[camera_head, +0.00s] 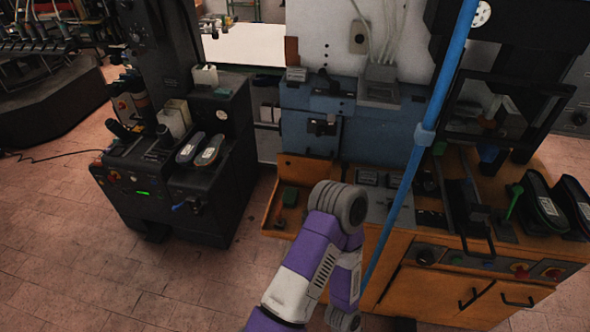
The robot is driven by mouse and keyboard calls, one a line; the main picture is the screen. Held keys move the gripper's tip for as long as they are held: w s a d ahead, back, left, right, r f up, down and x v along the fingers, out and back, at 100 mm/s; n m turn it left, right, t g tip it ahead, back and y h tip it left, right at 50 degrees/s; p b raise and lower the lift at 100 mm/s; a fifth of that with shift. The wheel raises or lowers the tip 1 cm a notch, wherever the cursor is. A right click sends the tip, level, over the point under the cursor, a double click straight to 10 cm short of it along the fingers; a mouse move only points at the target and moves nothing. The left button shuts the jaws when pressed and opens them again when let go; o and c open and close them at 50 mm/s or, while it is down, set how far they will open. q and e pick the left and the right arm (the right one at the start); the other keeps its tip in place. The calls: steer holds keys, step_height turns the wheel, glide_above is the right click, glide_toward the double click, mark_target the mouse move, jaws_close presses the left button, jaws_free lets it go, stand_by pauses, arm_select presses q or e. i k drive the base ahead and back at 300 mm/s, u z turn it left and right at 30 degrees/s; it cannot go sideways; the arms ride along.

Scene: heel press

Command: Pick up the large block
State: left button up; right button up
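I cannot tell for certain which thing is the large block. A small dark green block-like piece (290,196) lies in the shallow orange tray (270,212) at the left end of the orange workbench. White and cream box-shaped pieces (174,118) stand on the black machine at the left. One of my arms, purple and white, rises from the bottom centre and bends back down in front of the bench. It hides part of the bench front. Neither gripper shows in the view.
A blue pole (424,137) slants in front of the orange workbench (430,290). Dark shoes (546,207) lie at its right end. Shoe-shaped pieces (208,150) lie on the black machine (222,190). A blue-grey press (380,135) stands behind. The tiled floor (60,260) at lower left is clear.

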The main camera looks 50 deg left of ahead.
mark_target(366, 175)
steer(key=u, duration=0.8)
steer(key=i, duration=0.45)
